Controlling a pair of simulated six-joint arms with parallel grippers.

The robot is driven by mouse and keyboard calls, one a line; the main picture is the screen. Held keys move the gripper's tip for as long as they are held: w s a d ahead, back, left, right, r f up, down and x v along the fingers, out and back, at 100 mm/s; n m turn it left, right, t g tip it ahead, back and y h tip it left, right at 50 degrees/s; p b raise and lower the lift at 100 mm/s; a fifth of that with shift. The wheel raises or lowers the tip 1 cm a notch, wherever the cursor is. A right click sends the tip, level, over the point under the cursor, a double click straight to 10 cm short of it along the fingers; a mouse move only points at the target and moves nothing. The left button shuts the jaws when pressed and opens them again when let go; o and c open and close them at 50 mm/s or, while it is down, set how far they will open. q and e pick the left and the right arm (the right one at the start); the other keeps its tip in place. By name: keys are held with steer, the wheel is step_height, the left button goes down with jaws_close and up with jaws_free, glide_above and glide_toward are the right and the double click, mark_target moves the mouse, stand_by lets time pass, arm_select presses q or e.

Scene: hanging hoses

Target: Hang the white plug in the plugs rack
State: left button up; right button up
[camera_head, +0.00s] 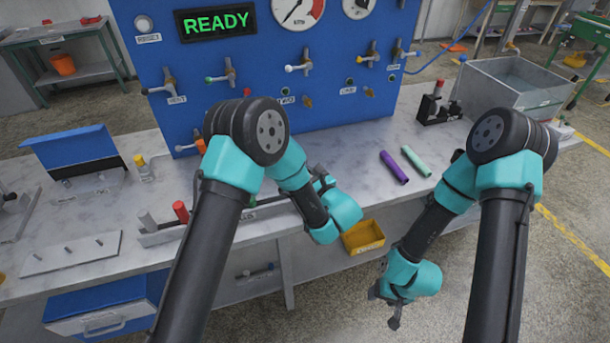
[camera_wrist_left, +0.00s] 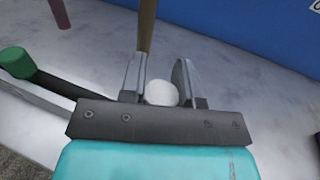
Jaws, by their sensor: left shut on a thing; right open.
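My left gripper (camera_wrist_left: 158,72) is shut on the white plug, whose round white end (camera_wrist_left: 161,93) shows between the two fingers in the left wrist view. In the head view, my left wrist hides the plug and most of the fingers, above the front of the bench. The long low rack (camera_head: 160,237) runs along the bench's front edge, partly behind my left arm. A green-ended plug (camera_wrist_left: 15,62) shows in the left wrist view. My right gripper (camera_head: 388,306) is open and empty, in front of the bench.
Purple (camera_head: 394,167) and pale green (camera_head: 416,161) tubes lie on the bench at right. A blue panel (camera_head: 340,60) with valves and gauges stands behind. A yellow bin (camera_head: 363,237) is below the front edge. A metal basin (camera_head: 515,88) is at far right.

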arm_select(q)
steer(key=shift+f, duration=1.5)
stand_by(2.8)
steer(key=o, duration=1)
steer(key=shift+c, duration=0.2)
steer(key=shift+s+d, duration=0.15)
steer(key=v, duration=0.7)
steer(key=shift+s+d, duration=0.1)
steer(key=shift+r, duration=0.1)
